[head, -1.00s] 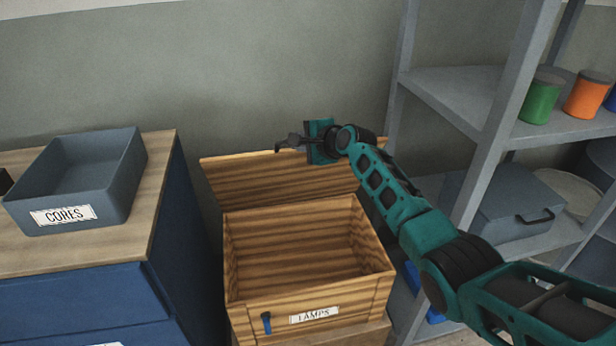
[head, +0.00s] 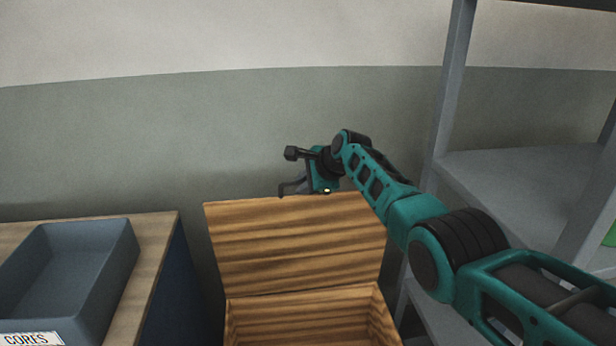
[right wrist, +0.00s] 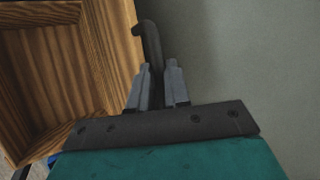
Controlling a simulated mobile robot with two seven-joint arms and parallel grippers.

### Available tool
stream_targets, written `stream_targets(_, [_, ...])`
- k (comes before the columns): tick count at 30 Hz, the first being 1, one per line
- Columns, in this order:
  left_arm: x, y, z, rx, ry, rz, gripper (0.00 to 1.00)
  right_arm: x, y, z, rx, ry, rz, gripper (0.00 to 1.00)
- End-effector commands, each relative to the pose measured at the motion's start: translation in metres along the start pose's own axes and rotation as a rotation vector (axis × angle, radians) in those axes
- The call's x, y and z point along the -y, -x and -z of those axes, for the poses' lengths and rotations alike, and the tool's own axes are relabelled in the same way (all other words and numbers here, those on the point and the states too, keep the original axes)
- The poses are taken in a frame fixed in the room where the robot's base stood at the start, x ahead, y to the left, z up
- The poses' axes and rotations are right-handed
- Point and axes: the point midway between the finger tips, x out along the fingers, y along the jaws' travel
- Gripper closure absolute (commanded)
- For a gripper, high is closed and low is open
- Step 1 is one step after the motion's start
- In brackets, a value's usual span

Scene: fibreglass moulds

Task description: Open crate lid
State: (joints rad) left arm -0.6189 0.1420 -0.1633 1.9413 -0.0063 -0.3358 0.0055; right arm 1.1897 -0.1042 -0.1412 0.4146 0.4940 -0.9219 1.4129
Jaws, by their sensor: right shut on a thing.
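The wooden crate (head: 305,312) stands at the bottom of the head view, cut off by the frame edge. Its lid (head: 295,245) is raised at the back edge, with its striped inner face toward me. My right gripper (head: 302,187) is at the lid's top edge, shut on the dark curved lid handle (head: 287,190). In the right wrist view the two fingers (right wrist: 160,88) close around this handle (right wrist: 151,45), beside the wood at left. The handle's fixing to the lid is hidden in the head view. My left gripper is not in view.
A grey bin (head: 75,265) labelled CORES sits on a wood-topped cabinet (head: 158,240) left of the crate. A grey shelf unit (head: 510,165) stands at right, behind my right arm. The wall (head: 230,130) is behind the lid, with open air above it.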

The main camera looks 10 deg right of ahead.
Motion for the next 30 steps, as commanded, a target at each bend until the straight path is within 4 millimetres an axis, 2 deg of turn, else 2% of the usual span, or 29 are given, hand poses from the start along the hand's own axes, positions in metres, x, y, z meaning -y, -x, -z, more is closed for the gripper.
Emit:
stream_targets(1, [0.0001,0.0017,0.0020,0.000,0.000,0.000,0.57,-0.0067,-0.0025,-0.0003,0.000,-0.008,-0.022,1.00])
stream_targets(17, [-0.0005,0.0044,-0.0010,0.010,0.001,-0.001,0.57,-0.0109,-0.0043,-0.0010,-0.001,-0.013,-0.038,1.00])
stream_targets(18, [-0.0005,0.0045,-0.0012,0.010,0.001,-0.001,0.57,-0.0109,-0.0043,-0.0010,-0.001,-0.013,-0.038,0.82])
stream_targets(24, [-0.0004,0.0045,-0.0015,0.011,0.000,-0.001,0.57,-0.0110,-0.0043,-0.0009,-0.001,-0.012,-0.038,0.63])
stream_targets(30, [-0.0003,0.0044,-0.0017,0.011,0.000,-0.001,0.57,-0.0112,-0.0044,-0.0008,-0.001,-0.012,-0.039,0.62])
